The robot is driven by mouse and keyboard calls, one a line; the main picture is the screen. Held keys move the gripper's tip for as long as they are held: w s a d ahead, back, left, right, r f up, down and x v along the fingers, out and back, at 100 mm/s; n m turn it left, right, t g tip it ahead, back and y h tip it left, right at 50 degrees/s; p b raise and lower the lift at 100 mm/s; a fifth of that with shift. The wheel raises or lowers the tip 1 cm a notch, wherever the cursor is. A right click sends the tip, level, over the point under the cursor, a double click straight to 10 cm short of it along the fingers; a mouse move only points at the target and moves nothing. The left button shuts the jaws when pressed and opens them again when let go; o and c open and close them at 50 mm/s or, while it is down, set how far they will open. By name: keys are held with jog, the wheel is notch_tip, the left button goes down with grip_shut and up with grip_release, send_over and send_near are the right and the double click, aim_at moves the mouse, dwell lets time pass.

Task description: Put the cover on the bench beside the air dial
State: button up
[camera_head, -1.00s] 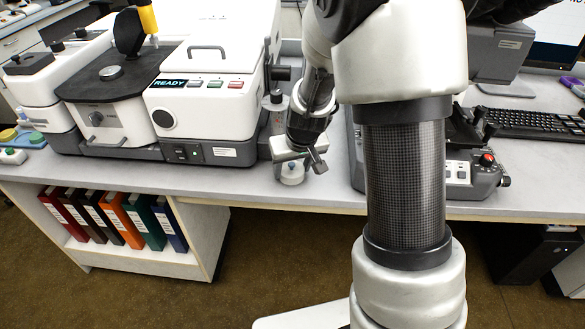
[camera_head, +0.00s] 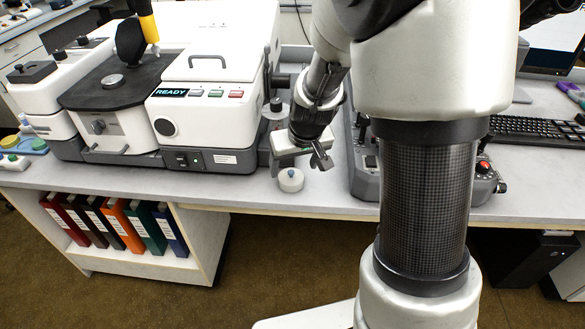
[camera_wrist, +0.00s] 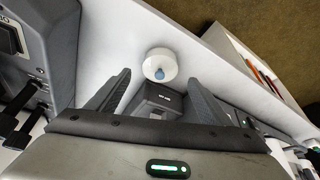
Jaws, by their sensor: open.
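I cannot tell for sure which part is the air dial; a round knob (camera_head: 98,126) shows on the instrument's front.
The white instrument (camera_head: 205,120) with a READY display fills the bench on the left. A grey control box (camera_head: 370,178) stands right of the cover, partly behind my arm. Binders (camera_head: 115,220) stand on the shelf below.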

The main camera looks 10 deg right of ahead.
jog(key=s+a+f+p+v, duration=0.1)
jog(key=s+v, duration=0.1)
jog(key=v, duration=0.8)
jog(key=s+a+f+v, duration=0.1)
jog(key=s+v, duration=0.1)
jog(key=v, duration=0.8)
jog(key=s+d+r+m+t, duration=0.1)
jog(key=s+r, duration=0.3)
jog(key=s, duration=0.7)
